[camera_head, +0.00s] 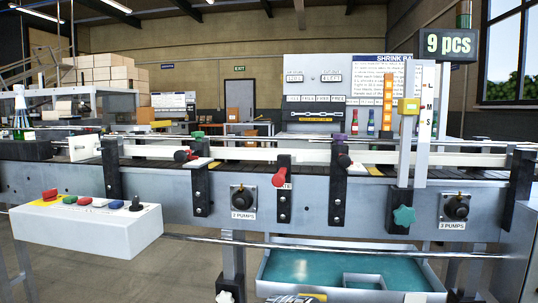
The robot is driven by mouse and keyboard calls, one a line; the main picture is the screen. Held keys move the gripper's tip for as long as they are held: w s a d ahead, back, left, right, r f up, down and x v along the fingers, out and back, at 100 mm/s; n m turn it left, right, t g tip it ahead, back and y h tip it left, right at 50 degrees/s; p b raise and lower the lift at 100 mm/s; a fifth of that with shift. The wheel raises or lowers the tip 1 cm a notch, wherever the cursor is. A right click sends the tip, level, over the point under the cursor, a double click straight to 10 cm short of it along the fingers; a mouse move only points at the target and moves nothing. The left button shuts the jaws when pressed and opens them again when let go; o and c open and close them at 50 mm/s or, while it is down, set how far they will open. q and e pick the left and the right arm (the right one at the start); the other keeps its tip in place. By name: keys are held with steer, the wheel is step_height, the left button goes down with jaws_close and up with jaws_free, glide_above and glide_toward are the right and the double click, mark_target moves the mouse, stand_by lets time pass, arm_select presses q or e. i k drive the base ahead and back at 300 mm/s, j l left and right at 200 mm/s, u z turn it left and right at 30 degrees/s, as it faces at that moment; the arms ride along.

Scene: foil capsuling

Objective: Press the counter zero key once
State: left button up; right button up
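The counter display (449,44) is a dark sign at the upper right and reads "9 pcs". A white control box (85,232) juts out at the front left of the line. The labels are too small to read, so I cannot tell which key is the counter zero key.
A conveyor with white guide rails (250,154) runs across behind the box. A teal-lined tray (262,284) lies below at centre. A metal rod (300,243) crosses in front. The space before the box looks free.

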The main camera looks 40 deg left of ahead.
mark_target(116, 204)
steer(key=u, duration=2.6)
